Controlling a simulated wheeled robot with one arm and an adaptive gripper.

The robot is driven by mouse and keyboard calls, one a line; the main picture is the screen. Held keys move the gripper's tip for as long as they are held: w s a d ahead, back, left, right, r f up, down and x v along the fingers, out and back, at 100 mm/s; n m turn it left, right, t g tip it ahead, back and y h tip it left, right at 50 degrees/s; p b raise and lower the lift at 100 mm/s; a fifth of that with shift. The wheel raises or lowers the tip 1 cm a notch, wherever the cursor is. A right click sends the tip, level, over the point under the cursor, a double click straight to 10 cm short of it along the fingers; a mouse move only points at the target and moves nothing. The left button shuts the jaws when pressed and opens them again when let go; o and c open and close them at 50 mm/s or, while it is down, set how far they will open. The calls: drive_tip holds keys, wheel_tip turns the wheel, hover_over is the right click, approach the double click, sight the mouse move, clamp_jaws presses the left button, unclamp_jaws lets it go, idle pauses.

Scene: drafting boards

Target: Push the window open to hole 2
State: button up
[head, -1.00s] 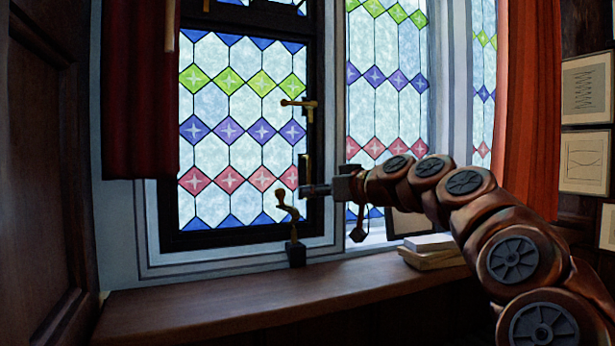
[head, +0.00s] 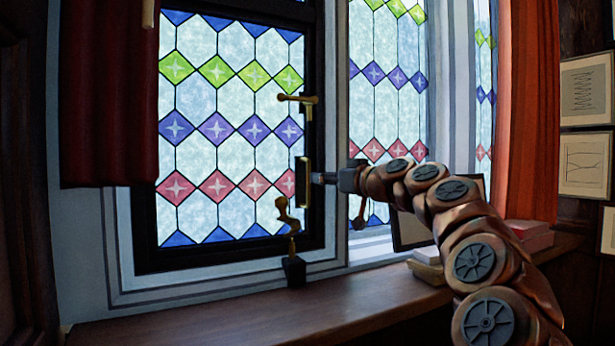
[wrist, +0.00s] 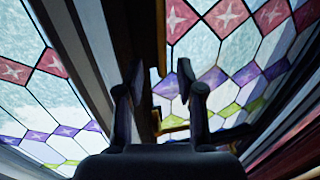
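The window (head: 230,130) is a dark-framed casement of stained glass with coloured diamonds. It looks flush with its pale surround. A brass handle (head: 298,98) is on its right stile. A curled brass stay (head: 288,218) stands upright on a black block (head: 293,270) on the sill. No stay holes can be made out. My gripper (head: 320,178) is at the right stile, below the handle, beside a narrow upright plate (head: 303,183). In the wrist view my gripper (wrist: 160,76) has its fingers apart, with the dark frame edge and brass beyond them. Contact cannot be told.
The wooden sill (head: 220,318) runs below the window, mostly bare. Books (head: 428,262) and a framed picture (head: 410,228) stand on it at the right, near my arm. A dark red curtain (head: 105,100) hangs left and an orange one (head: 530,110) right.

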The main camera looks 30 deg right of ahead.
sight(308, 201)
drive_tip(key=shift+w+a+p, duration=0.25)
drive_tip(key=shift+w+p, duration=0.2)
drive_tip(key=shift+w, duration=1.1)
drive_tip(key=shift+w+a+p, duration=0.2)
drive_tip(key=shift+w+p, duration=0.2)
drive_tip(key=shift+w, duration=1.1)
clamp_jaws()
